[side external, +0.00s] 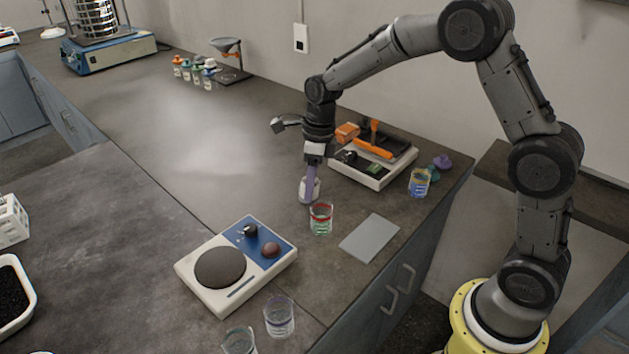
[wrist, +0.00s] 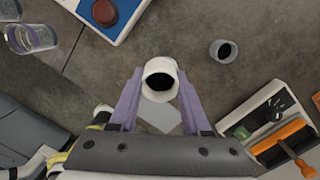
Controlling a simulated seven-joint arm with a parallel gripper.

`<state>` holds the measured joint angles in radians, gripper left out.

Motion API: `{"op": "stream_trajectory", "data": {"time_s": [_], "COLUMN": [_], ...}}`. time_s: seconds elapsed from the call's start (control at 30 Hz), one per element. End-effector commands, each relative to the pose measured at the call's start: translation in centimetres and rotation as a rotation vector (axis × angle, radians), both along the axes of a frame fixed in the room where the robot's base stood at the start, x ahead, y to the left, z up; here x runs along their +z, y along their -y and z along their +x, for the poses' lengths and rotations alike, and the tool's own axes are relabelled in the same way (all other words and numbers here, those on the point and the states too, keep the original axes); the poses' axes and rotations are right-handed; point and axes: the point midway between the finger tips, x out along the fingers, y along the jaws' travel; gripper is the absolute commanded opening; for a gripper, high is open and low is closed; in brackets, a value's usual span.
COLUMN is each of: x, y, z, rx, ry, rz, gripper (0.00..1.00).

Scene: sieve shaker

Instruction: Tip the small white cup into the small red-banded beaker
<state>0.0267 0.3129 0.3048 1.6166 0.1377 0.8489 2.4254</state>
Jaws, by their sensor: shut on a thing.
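My gripper (wrist: 160,88) is shut on a small white cup (wrist: 153,67). One purple finger lies on each side of the cup, and its inside looks dark. In the side view the cup (side external: 304,190) is at the fingertips, roughly upright and partly covered by a finger. Its height above the counter is hard to tell. The small red-banded beaker (side external: 321,220) stands just in front of the cup and a little to the right, with green on its lower part. I cannot make out the beaker in the wrist view.
A white device with a round dark plate (side external: 220,268) stands at front left. A grey mat (side external: 370,238) lies right of the beaker. A tray with orange tools (side external: 372,178) and a blue-yellow beaker (side external: 419,183) are behind. Another small cup (wrist: 223,50) shows in the wrist view.

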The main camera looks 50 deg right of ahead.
Motion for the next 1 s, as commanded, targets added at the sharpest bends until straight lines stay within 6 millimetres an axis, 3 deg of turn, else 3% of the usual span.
{"op": "stream_trajectory", "data": {"time_s": [0.27,1.0], "x": [-2.1,-1.8], "y": [0.1,0.2], "z": [-0.1,-0.1], "rx": [-0.004,0.001], "ry": [0.105,0.28], "rz": [0.163,0.433], "gripper": [0.0,0.0]}}
